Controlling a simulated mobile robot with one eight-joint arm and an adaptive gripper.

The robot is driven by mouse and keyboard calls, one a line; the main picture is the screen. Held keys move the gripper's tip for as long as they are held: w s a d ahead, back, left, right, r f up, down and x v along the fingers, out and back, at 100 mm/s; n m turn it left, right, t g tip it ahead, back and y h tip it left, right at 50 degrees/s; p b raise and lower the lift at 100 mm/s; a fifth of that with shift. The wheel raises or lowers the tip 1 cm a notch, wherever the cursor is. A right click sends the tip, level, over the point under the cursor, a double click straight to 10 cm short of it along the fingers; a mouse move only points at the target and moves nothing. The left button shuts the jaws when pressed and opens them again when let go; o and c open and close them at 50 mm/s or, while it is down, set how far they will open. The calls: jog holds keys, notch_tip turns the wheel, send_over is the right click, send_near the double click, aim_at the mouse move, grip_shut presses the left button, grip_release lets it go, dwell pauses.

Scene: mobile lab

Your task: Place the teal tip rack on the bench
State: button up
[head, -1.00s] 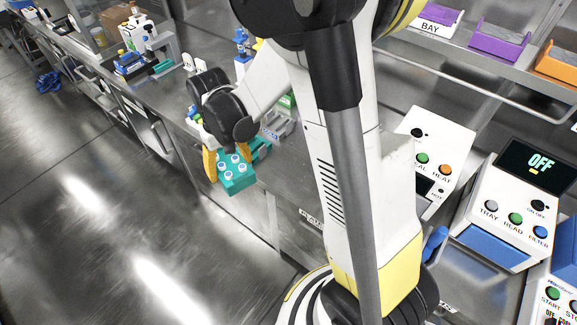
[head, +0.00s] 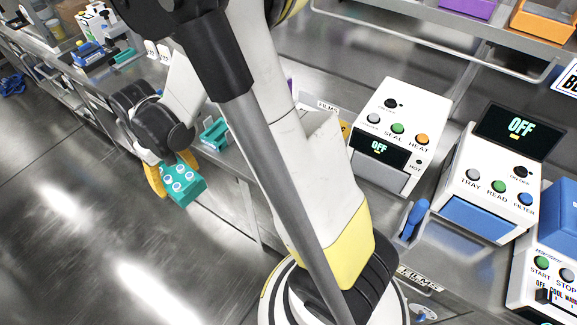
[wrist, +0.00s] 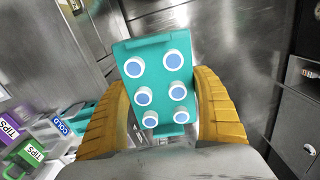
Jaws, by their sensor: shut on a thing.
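The teal rack (head: 182,186) is a block with several round white-rimmed blue tops. My gripper (head: 172,170) is shut on it, with one yellow finger on each side. The rack is held in the air beyond the bench's front edge, over the floor side, and looks tilted in the head view. The wrist view shows the rack (wrist: 150,52) between the yellow fingers (wrist: 160,105); its lower end is partly hidden by my gripper. The steel bench (head: 232,160) runs along behind it.
A teal holder (head: 214,133) stands on the bench close to the rack. A sealer (head: 400,125) and a reader (head: 490,185) occupy the bench to the right.

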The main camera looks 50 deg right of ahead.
jog(key=shift+d+f, duration=0.25)
jog(key=shift+f, duration=0.05)
jog(key=s+d+r+m+p, duration=0.35)
jog(key=d+r+m, duration=0.2)
jog(key=d, duration=0.45)
jog(key=s+d+r+m+p, duration=0.2)
jog(key=s+d+r+m, duration=0.3)
jog(key=d, duration=0.5)
jog(key=s+d+r+m+p, duration=0.35)
jog(key=d+m, duration=0.35)
jog(key=d, duration=0.4)
jog(key=shift+n, duration=0.25)
jog(key=f+b, duration=0.4)
jog(key=f, duration=0.2)
jog(key=f+b, duration=0.4)
jog(key=f, duration=0.2)
jog(key=f+b, duration=0.4)
jog(key=f, duration=0.3)
jog(key=shift+s+a, duration=0.25)
jog(key=shift+f+b, duration=0.85)
jog(key=shift+f, duration=1.35)
jog(key=shift+f, duration=0.2)
jog(key=o, duration=1.3)
jog(key=shift+c, duration=0.2)
